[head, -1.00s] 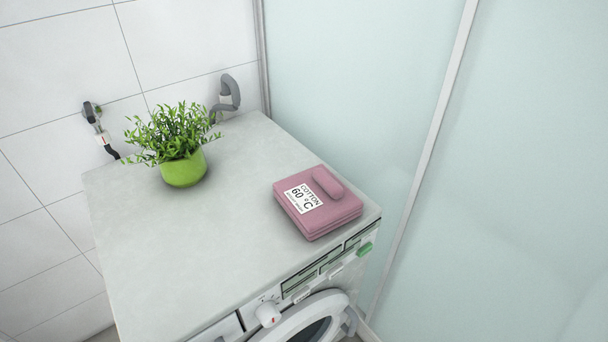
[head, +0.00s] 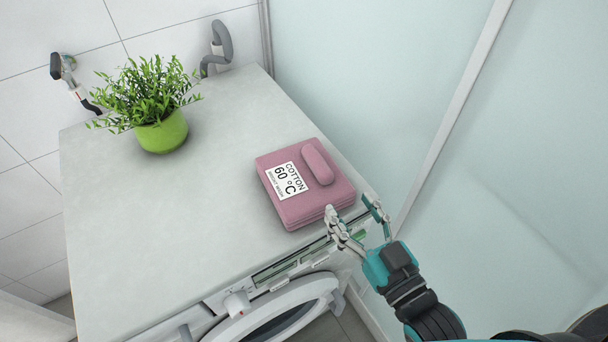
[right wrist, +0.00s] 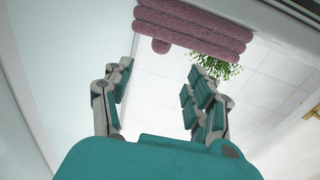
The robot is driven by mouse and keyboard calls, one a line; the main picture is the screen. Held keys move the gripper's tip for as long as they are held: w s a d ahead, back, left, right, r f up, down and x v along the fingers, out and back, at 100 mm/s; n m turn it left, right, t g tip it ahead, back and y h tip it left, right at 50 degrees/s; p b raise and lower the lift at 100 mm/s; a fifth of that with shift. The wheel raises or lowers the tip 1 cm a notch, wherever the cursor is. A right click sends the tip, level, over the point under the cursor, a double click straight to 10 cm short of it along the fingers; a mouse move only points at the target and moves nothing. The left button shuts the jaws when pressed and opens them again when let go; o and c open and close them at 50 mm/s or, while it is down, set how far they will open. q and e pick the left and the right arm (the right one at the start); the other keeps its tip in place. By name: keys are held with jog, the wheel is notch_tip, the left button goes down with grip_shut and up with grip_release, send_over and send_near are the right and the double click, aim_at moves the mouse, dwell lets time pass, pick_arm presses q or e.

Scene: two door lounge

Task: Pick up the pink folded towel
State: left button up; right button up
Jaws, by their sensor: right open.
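The pink folded towel (head: 312,208) lies flat on the washing machine top, near its front right corner. It has a white label reading COTTON 60 °C and a rolled pink piece on top. My right gripper (head: 352,213) is open and empty at the towel's near right side, by the machine's front edge. In the right wrist view the towel (right wrist: 195,28) shows at the top, beyond the open fingers of my right gripper (right wrist: 157,98). I see no contact between them. My left gripper is not in view.
The washing machine (head: 150,240) has a bare top to the left of the towel. A green pot with a leafy plant (head: 163,132) stands at its back left. A pale glass panel (head: 370,90) rises close on the right. The tiled wall is behind.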

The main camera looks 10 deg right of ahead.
send_near(320, 162)
jog(key=p+x, duration=0.1)
jog(key=x, duration=0.2)
jog(key=shift+w+a, duration=0.2)
jog(key=shift+w, duration=0.1)
jog(key=shift+x, duration=0.8)
jog(key=x, duration=0.2)
jog(key=p+x, duration=0.1)
jog(key=x, duration=0.1)
jog(key=shift+w+f, duration=0.25)
jog(key=shift+w, duration=0.1)
jog(key=shift+s, duration=0.1)
jog(key=shift+c, duration=0.9)
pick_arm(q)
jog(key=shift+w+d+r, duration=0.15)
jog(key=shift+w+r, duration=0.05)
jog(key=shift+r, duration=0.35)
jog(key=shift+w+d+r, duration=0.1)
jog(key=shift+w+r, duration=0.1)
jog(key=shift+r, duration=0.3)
pick_arm(e)
grip_shut()
